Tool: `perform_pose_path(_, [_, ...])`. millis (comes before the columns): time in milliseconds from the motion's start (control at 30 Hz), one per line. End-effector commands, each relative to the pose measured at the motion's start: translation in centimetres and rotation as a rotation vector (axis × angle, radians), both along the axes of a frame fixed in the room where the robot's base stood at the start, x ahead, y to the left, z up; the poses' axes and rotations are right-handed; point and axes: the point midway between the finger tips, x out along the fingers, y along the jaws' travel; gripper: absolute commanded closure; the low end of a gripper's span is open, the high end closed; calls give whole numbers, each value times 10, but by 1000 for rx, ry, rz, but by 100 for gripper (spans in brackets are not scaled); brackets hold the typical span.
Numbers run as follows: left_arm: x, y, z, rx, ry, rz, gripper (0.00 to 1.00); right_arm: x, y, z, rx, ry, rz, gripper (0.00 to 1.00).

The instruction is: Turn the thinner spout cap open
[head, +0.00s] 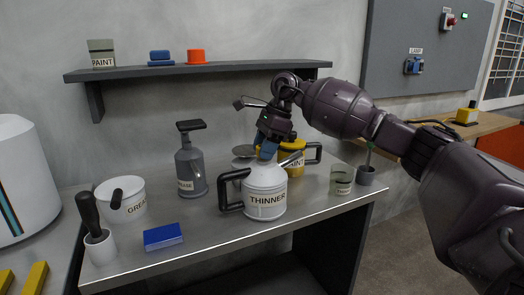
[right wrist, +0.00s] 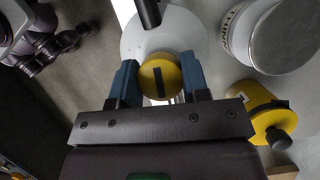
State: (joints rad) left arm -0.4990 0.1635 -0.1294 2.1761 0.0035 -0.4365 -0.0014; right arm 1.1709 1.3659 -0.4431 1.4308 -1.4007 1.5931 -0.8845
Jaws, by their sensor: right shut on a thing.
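The white thinner can (head: 265,190), with a black handle at its left, stands upright on the grey bench. My right gripper (head: 268,144) reaches down over its top from behind. In the right wrist view, the blue fingers of my right gripper (right wrist: 160,78) are closed on the sides of the round yellow spout cap (right wrist: 172,66), which has a dark bar across its face. The white can body (right wrist: 133,38) shows behind the cap. In the head view the fingers hide the cap. My left gripper is not in view.
A yellow paint can (head: 295,163) stands close behind the thinner. A grey grease can (head: 190,172), a white grease pot (head: 131,207) and a blue block (head: 163,236) are to the left. A small labelled cup (head: 342,180) is to the right. A shelf (head: 200,68) hangs above.

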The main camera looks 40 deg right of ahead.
Motion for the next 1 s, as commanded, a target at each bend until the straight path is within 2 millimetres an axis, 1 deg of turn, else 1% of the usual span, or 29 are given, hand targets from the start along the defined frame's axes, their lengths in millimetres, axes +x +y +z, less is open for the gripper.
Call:
perform_pose_path(300, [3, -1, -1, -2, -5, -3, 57, 0, 0, 0, 0, 0, 116, 82])
perform_pose_path(833, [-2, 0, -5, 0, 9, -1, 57, 0, 0, 1, -1, 0, 136, 82])
perform_pose_path(867, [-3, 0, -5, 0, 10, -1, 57, 0, 0, 1, -1, 0, 136, 55])
perform_pose_path(1000, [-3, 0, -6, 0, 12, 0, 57, 0, 0, 1, -1, 0, 135, 33])
